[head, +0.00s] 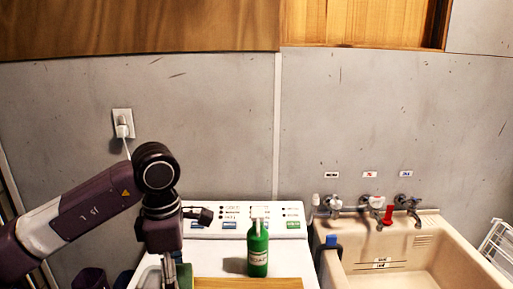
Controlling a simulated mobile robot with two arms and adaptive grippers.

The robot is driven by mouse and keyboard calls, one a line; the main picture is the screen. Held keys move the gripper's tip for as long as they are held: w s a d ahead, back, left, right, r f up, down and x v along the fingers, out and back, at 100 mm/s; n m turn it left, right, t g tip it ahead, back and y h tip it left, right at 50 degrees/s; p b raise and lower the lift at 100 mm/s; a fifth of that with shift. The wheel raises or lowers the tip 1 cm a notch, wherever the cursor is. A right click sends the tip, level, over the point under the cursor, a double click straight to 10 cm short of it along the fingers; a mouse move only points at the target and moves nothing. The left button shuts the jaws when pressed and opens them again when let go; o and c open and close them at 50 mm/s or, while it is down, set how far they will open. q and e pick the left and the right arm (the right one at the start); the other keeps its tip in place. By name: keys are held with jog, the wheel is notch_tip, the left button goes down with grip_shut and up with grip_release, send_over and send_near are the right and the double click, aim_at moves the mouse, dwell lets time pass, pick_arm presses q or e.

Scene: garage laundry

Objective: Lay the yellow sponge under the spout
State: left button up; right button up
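No yellow sponge can be made out in the head view. The taps stand on the back rim of the beige sink (448,235) at the right. A red piece (387,215) sits among them, and a metal spout (417,220) points down over the basin just right of it. My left gripper (172,277) hangs down at the lower left, in front of the white washing machine. Its fingertips are not clear, with something greenish beside them, so I cannot tell whether it is open or holds anything. My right gripper is not in view.
A green bottle (258,250) stands upright on the white washing machine (296,262), behind a wooden board (250,284) at the bottom edge. A dark item with a blue top (331,242) is at the sink's left rim. A white rack (497,243) stands at the far right.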

pick_arm(q)
jog(key=m, duration=0.2)
jog(key=s+f+m, duration=0.1)
jog(key=m, duration=0.3)
jog(key=shift+s+a+f, duration=0.15)
jog(key=shift+s+a, duration=0.05)
jog(key=shift+a, duration=0.2)
jog(key=m, duration=0.2)
jog(key=s+f+m, duration=0.1)
jog(key=m, duration=0.1)
jog(key=shift+a, duration=0.25)
jog(key=m, duration=0.2)
jog(key=s+m, duration=0.1)
jog(key=m, duration=0.1)
jog(key=f+m, duration=0.1)
jog(key=shift+s+a+m, duration=0.3)
jog(key=shift+a+m, duration=0.05)
jog(key=shift+m, duration=0.05)
jog(key=s+f+m, duration=0.4)
jog(key=s, duration=0.5)
jog(key=shift+s+a+m, duration=0.15)
jog(key=shift+a+m, duration=0.1)
jog(key=shift+m, duration=0.15)
